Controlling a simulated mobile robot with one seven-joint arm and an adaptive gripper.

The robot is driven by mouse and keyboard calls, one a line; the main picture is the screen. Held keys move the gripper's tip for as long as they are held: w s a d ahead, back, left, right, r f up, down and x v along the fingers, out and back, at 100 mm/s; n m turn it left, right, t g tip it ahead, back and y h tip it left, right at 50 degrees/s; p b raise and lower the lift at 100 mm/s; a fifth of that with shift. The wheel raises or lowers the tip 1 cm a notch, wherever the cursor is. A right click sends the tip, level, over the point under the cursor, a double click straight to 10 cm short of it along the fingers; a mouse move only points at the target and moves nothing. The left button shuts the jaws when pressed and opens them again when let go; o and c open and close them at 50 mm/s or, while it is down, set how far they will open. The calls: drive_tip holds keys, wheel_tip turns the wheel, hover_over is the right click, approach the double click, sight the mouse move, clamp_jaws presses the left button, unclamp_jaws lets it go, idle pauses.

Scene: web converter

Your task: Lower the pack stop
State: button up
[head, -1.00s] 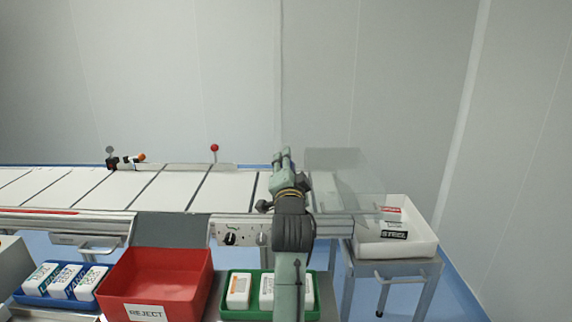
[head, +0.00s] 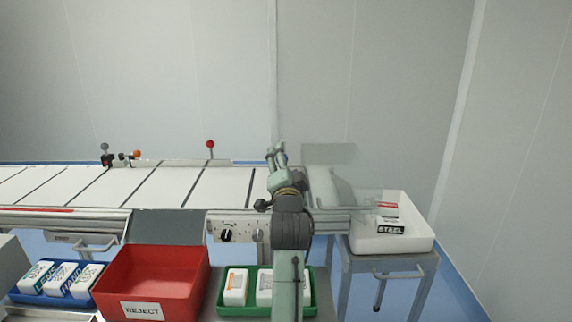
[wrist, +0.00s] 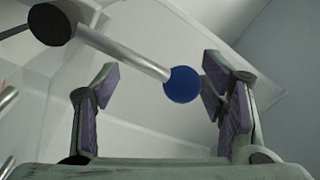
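In the wrist view a metal lever rod with a blue ball knob (wrist: 181,85) runs from a dark round hub (wrist: 53,25) at upper left. My gripper (wrist: 160,76) is open and empty. In the head view my gripper (head: 276,152) is over the right end of the belt, and the blue knob cannot be made out there. A clear panel (head: 330,154) stands just right of my gripper; I cannot tell whether it is the pack stop.
The white conveyor belt (head: 160,186) runs left, with a red-knobbed rod (head: 210,145) on its far rail. A control panel (head: 240,229) is on the front. A red reject bin (head: 155,262), green tray (head: 232,311) and blue tray (head: 30,297) stand nearer. A white bin (head: 390,243) is right.

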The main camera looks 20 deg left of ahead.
drive_tip(key=shift+s+a+r, duration=0.1)
drive_tip(key=shift+r, duration=0.05)
drive_tip(key=shift+s, duration=0.15)
drive_tip(key=v, duration=1.1)
drive_tip(key=shift+s+d, duration=0.2)
drive_tip(key=shift+s, duration=0.05)
